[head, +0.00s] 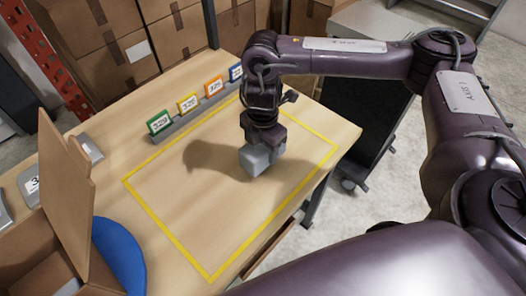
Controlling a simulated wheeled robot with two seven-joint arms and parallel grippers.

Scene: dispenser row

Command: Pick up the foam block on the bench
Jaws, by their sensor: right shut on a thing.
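The foam block (256,160) is a small light grey block inside the yellow taped outline on the wooden bench (185,215). My right gripper (265,143) points down from above and is shut on the block. The gripper hides the block's upper part. I cannot tell whether the block touches the bench or hangs just above it. A shadow of the arm falls to the left of the block. My left gripper does not show.
A rail with several coloured number cards (188,104) stands along the bench's back edge. An open cardboard box (65,190) and a blue round thing (118,255) are at the left. Stacked cartons (125,60) stand behind. The taped area's left and front are clear.

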